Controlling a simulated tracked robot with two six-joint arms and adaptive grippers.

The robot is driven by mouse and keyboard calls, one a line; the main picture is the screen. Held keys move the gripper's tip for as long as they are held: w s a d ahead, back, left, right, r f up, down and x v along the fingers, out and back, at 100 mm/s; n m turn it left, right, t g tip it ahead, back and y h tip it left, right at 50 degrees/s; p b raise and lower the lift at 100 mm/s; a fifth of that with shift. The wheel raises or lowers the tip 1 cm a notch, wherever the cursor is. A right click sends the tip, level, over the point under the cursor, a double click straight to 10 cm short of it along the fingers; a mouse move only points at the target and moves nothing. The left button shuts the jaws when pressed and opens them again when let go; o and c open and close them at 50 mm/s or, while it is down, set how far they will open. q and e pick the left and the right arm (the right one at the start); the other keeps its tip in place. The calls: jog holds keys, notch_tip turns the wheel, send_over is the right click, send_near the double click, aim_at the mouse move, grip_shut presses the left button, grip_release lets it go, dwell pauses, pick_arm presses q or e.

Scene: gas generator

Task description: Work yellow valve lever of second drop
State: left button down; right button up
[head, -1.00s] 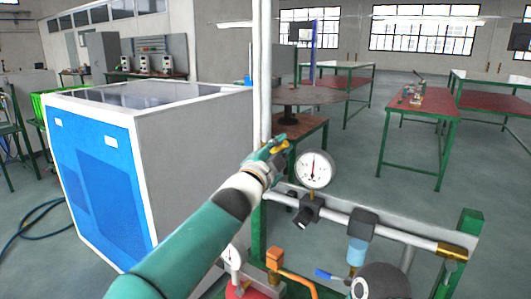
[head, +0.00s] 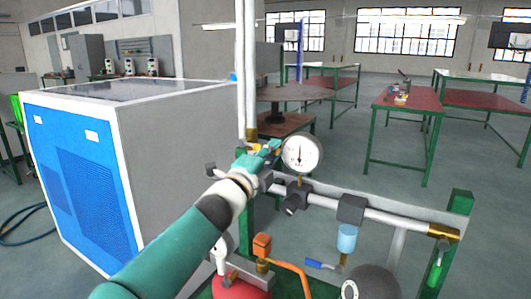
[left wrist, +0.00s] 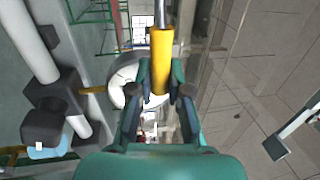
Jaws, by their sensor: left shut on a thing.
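My left gripper (head: 266,149) is at the upright pipe, just left of the round white gauge (head: 301,153). In the left wrist view its two fingers (left wrist: 161,80) close around the yellow valve lever (left wrist: 161,58), which lies lengthwise between them. In the head view the fingers hide most of this lever. The gauge also shows in the left wrist view (left wrist: 122,80), beside the left finger and partly hidden by it. My right gripper is not in view.
A horizontal pipe (head: 390,218) runs right from the gauge on a green frame (head: 458,203). Below are a blue-handled valve (head: 320,264) and an orange hose (head: 295,271). A large blue and grey cabinet (head: 160,150) stands close on the left. Benches are farther back.

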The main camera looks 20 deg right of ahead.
pick_arm(q)
jog(key=shift+s+d+f, duration=0.15)
jog(key=shift+s+d, duration=0.05)
jog(key=shift+d, duration=0.1)
jog(key=c, duration=1.1)
grip_release()
jog(key=shift+w+d+f, duration=0.1)
jog(key=shift+d, duration=0.1)
jog(key=shift+a, duration=0.25)
jog(key=shift+w, duration=0.1)
jog(key=shift+a, duration=0.25)
jog(key=v, duration=1.1)
jog(key=shift+s, duration=0.3)
jog(key=shift+a+f, duration=0.1)
